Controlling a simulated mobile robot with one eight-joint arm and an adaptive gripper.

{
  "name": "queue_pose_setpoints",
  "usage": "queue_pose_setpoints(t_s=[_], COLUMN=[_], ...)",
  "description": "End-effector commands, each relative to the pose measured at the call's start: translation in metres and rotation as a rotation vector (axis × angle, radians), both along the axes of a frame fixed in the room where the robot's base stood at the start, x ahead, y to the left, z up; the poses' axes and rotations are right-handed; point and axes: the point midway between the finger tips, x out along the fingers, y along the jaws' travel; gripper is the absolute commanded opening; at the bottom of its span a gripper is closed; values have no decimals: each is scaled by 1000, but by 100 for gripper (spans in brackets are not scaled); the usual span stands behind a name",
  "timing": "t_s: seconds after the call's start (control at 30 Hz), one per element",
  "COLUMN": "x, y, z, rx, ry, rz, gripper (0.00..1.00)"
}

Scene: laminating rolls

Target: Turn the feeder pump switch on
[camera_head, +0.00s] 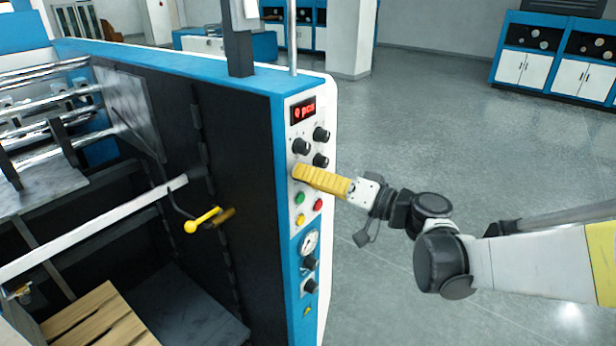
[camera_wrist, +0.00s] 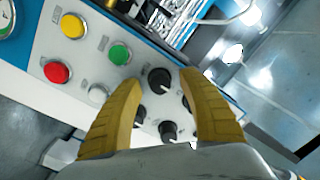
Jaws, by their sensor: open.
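The control panel (camera_head: 309,215) is a white face with a blue edge on the end of the machine. It carries several black knobs, with one knob (camera_head: 321,134) at the upper right and another (camera_head: 301,146) below it to the left. Labels are too small to read, so I cannot tell which is the feeder pump switch.
A red display (camera_head: 303,110) is above the knobs, and a gauge (camera_head: 309,242) is below. The floor to the right is clear.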

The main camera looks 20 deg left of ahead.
Motion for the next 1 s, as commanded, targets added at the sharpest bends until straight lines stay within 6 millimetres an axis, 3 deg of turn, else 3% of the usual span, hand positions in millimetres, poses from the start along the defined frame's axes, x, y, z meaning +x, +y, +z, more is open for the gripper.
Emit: queue_pose_setpoints(t_s=[0.03, 0.17, 0.67, 1.0], x=[0, 0, 0, 0], y=[0, 0, -1, 0], z=[0, 0, -1, -2], rx=[0, 0, 20, 113], ry=[0, 0, 49, 274], rz=[0, 0, 0, -1], gripper=[40, 0, 0, 0])
